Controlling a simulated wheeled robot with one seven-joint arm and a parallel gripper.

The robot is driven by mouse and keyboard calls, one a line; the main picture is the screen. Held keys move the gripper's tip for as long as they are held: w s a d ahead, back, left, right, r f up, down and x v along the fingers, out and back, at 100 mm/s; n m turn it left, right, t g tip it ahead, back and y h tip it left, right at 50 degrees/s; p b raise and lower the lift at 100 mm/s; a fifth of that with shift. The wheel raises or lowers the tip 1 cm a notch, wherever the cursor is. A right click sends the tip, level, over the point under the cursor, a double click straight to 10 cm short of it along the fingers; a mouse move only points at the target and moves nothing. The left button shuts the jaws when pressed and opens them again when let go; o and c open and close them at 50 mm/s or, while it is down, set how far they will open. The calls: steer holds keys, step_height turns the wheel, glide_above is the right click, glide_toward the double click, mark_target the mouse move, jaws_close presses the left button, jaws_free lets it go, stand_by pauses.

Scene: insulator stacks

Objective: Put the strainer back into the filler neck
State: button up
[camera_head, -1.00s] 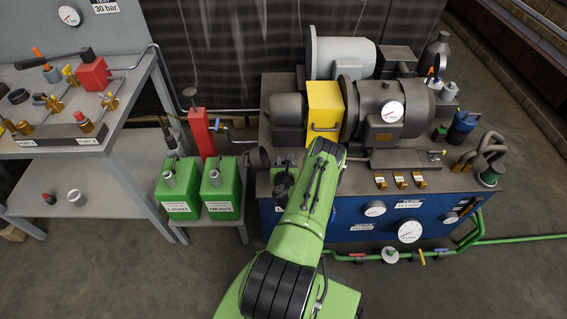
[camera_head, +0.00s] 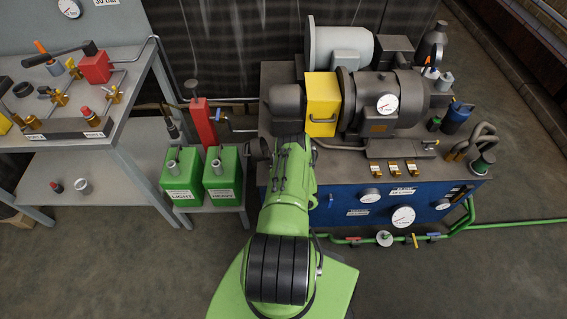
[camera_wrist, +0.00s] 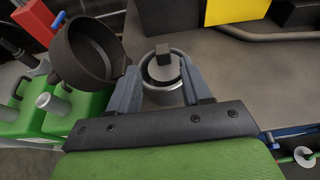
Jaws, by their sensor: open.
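My gripper (camera_wrist: 162,68) is open in the wrist view, its two grey fingers on either side of a short silver cylinder. This looks like the filler neck (camera_wrist: 165,96), with a dark ring inside its rim. A dark square block (camera_wrist: 163,55) stands up in the middle, perhaps the strainer's grip; the strainer's body is not visible. I cannot tell whether the fingers touch anything. A dark round cap or cup (camera_wrist: 88,52) stands tilted open left of the left finger. In the head view my arm hides the gripper and the neck.
Green LIGHT (camera_head: 184,178) and HEAVY (camera_head: 222,178) cans stand left of the blue tank unit (camera_head: 375,208). A red lever post (camera_head: 203,122) rises behind them. A yellow box (camera_head: 321,103) and motor (camera_head: 392,103) sit on the tank. A grey workbench (camera_head: 125,120) is at left.

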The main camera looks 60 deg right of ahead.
steer(key=p+v, duration=0.6)
steer(key=p, duration=0.3)
steer(key=w+r+n+t+y, duration=0.3)
steer(key=w+r+n, duration=0.4)
steer(key=w+r, duration=0.3)
steer(key=w+r+n+t+y, duration=0.25)
steer(key=w+r+n, duration=0.5)
steer(key=w, duration=0.55)
steer(key=w+a+r+n+y, duration=0.3)
steer(key=w+a+r+n, duration=0.3)
steer(key=a+r, duration=0.4)
steer(key=w+a+r+n+y, duration=0.4)
steer(key=a+r+n, duration=0.3)
steer(key=r+n, duration=0.3)
steer(key=s+a+r+n+g+y, duration=0.1)
steer(key=s+a+r+n+g, duration=0.3)
steer(key=s+a+r+n, duration=0.95)
steer(key=s+a+n+g, duration=0.1)
steer(key=s+a+n, duration=0.1)
steer(key=s, duration=0.8)
steer(key=s+a+r+n+g+h, duration=0.1)
steer(key=s+a, duration=0.4)
steer(key=s, duration=0.5)
steer(key=shift+s+n, duration=0.25)
steer(key=shift+n, duration=0.55)
